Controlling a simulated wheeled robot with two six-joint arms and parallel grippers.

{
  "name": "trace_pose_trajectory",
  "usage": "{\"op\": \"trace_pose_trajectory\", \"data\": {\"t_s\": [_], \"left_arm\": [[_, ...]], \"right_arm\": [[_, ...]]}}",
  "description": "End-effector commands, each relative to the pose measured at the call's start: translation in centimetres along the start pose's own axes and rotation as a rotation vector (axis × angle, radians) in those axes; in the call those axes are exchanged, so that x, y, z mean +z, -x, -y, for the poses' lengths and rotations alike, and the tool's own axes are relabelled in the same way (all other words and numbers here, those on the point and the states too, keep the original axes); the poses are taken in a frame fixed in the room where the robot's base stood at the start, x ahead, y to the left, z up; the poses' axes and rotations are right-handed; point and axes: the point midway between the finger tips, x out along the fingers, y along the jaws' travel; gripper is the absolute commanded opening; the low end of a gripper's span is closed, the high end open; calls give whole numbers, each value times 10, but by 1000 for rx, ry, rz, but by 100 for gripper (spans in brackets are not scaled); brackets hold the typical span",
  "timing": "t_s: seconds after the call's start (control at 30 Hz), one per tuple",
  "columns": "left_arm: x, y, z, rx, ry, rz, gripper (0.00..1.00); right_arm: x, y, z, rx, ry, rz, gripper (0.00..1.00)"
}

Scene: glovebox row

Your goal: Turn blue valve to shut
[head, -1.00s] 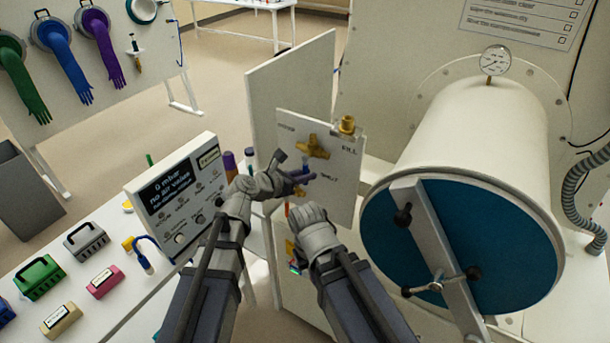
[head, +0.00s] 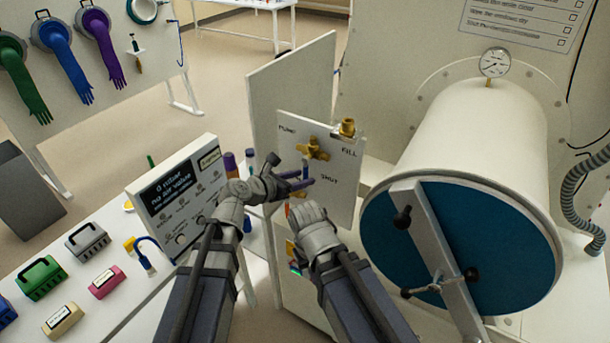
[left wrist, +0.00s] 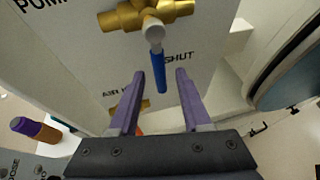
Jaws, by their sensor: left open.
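The blue valve handle (left wrist: 159,72) hangs from a brass valve body (left wrist: 150,14) on a white panel, pointing down just left of the word SHUT. In the head view the blue handle (head: 305,168) shows below the brass body (head: 313,149), partly behind my gripper. My left gripper (head: 308,180) is open at the panel. In the left wrist view its two purple fingers (left wrist: 160,78) appear on either side of the handle's lower end, not closed on it; depth is hard to judge. My right gripper (head: 315,225) is lower, beside it, its fingers hidden.
A large white cylinder with a blue door (head: 470,245) and clamp bar stands close right. A display box (head: 178,195) and coloured cases (head: 38,277) stand on the left bench. A brass fitting (head: 347,127) sits at the panel's top edge, with another brass part low in the wrist view.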

Motion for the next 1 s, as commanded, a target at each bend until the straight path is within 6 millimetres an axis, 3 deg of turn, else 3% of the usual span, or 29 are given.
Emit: {"op": "trace_pose_trajectory", "data": {"t_s": [0.1,0.33,1.0], "left_arm": [[2,25,1,3,1,0,48],[1,51,0,2,0,-1,48],[0,55,0,1,0,0,48]], "right_arm": [[1,12,-1,-1,-2,0,0],[1,20,-2,-1,-4,0,0],[1,21,-2,-1,-5,0,0]]}}
